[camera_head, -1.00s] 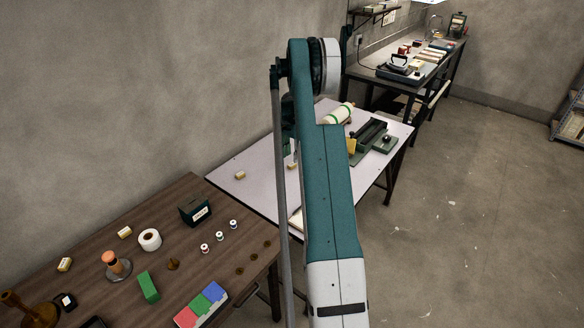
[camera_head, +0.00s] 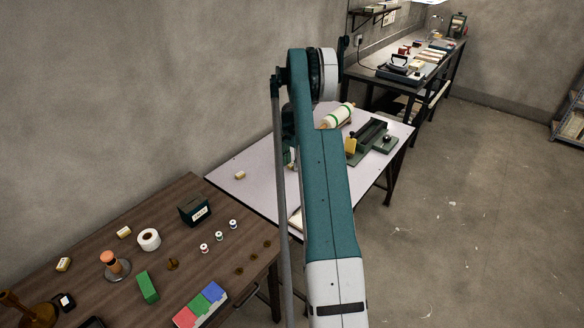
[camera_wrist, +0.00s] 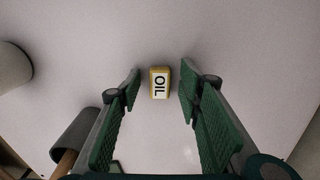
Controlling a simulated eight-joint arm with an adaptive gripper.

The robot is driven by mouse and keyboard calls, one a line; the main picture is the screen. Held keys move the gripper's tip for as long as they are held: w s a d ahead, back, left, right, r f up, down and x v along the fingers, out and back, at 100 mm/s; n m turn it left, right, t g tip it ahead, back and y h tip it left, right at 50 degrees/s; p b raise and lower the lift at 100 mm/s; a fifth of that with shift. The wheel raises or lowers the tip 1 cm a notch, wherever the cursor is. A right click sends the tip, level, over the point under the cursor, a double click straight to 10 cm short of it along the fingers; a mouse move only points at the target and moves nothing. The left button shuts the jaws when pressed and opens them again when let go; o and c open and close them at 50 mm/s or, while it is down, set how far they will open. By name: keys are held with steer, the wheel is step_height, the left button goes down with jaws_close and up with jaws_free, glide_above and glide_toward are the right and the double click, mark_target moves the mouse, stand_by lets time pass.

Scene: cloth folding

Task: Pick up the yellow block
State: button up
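A small yellow block (camera_wrist: 160,71) with a white label reading "OIL" lies on the pale table top (camera_wrist: 100,40) in the wrist view. My gripper (camera_wrist: 160,84) is open, its green padded fingers on the left and right of the block with a gap on each side. The fingers do not touch it; its exact height above the table is hard to tell. In the head view my gripper (camera_head: 290,156) is mostly hidden behind my arm, low over the white table (camera_head: 225,190), and I cannot make out that block there.
Another small yellowish block (camera_head: 240,175) lies left on the white table. A brown table (camera_head: 110,270) in front holds several small items.

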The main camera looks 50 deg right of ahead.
mark_target(291, 165)
steer(key=shift+c, duration=0.6)
steer(key=c, duration=0.7)
steer(key=shift+r, duration=0.1)
steer(key=shift+r+p, duration=0.6)
steer(key=shift+r, duration=4.3)
